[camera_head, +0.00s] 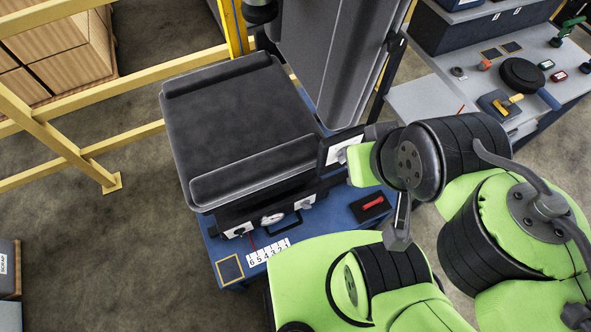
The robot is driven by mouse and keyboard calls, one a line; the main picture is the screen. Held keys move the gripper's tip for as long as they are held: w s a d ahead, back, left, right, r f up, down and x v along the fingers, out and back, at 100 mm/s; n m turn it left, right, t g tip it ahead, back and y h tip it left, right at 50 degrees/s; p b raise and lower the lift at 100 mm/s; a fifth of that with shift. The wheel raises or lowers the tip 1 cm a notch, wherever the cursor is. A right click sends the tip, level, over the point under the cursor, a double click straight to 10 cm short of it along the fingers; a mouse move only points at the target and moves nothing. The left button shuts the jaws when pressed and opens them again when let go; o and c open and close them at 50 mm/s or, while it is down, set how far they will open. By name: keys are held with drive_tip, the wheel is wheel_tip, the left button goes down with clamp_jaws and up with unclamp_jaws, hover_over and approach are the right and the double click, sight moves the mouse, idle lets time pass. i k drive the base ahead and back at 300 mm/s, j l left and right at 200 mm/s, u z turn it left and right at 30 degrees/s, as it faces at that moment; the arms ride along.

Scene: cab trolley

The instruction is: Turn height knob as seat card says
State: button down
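The seat has a black cushion (240,120) and stands on a blue base. A dark front panel under the cushion carries a black knob on a white plate at the left (238,231), a round white dial in the middle (271,217) and another small white plate at the right (305,202). I cannot read which control is the height knob. A dark-framed white piece (337,152) sits at the seat's right side, partly behind my arm; I cannot tell whether it is the seat card. My green and black arm covers the lower right. I cannot make out my gripper's fingers.
A strip numbered 6 to 1 (268,251), a yellow-outlined square (230,269) and a red-handled item (373,202) lie on the blue base (213,245). Yellow rails (95,85) stand left. A grey bench (425,100) with tools stands right.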

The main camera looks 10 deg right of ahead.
sight(305, 205)
drive_tip(key=k+j, duration=0.2)
drive_tip(key=l+z, duration=0.35)
drive_tip(key=l, duration=0.2)
drive_tip(key=l+z, duration=0.35)
drive_tip(key=l, duration=0.25)
drive_tip(key=i+l+z, duration=0.1)
drive_tip(key=l+z, duration=0.25)
drive_tip(key=l, duration=0.2)
